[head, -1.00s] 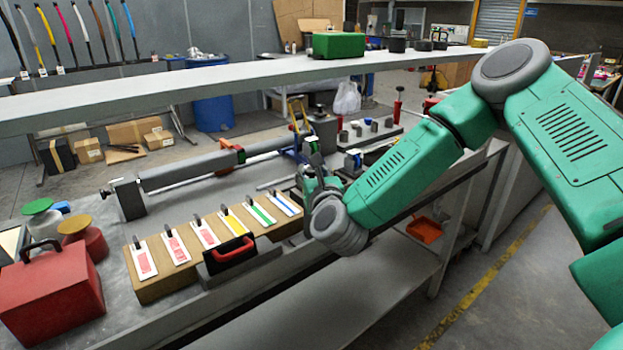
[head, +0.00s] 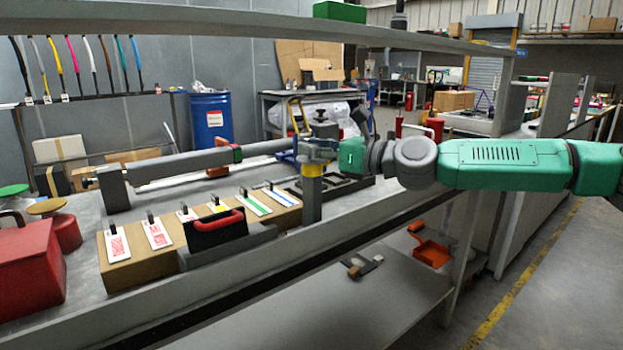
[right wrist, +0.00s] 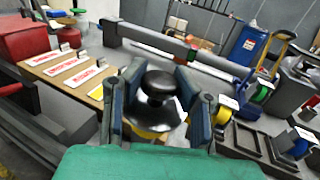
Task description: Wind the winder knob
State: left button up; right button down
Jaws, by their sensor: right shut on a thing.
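My right gripper (head: 318,151) comes in from the right and sits at the top of an upright grey post (head: 312,203) with a yellow band. In the right wrist view, a round black knob (right wrist: 159,85) on a wider black disc lies between the two fingers (right wrist: 155,100). Some yellow shows just below the disc. The fingers stand on either side of the knob and are shut on it. In the head view the fingers hide most of the knob. My left gripper is not in view.
A long grey bar (head: 180,166) runs behind. A red toolbox (head: 30,270) stands at left. A shelf (head: 200,18) crosses above.

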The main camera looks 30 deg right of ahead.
jog(key=n+g+y+b, duration=0.1)
jog(key=y+b, duration=0.1)
jog(key=n+g+y+b, duration=0.1)
jog(key=b, duration=0.2)
jog(key=shift+w+d+f+n+y+b, duration=0.1)
jog(key=shift+d+f+n+y+b, duration=0.05)
jog(key=shift+f+n+y+b, duration=0.25)
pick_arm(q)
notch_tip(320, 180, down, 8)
pick_arm(e)
jog(key=shift+r+n+g+y, duration=0.15)
jog(key=shift+n+g+y, duration=0.15)
jog(key=shift+g+y, duration=0.25)
jog(key=shift+r+n+g+y, duration=0.15)
jog(key=shift+n+g+y, duration=0.35)
jog(key=shift+g, duration=0.15)
jog(key=n+g+y+p, duration=0.2)
jog(key=n+g+p, duration=0.1)
jog(key=g+p, duration=0.2)
jog(key=n+g+y+p, duration=0.2)
jog(key=n+g+p, duration=0.2)
jog(key=g+p, duration=0.1)
jog(key=shift+r, duration=0.2)
pick_arm(q)
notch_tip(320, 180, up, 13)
jog(key=p, duration=0.2)
pick_arm(e)
jog(key=shift+f+n+g, duration=0.2)
jog(key=shift+n+g, duration=1.3)
jog(key=shift+g, duration=0.7)
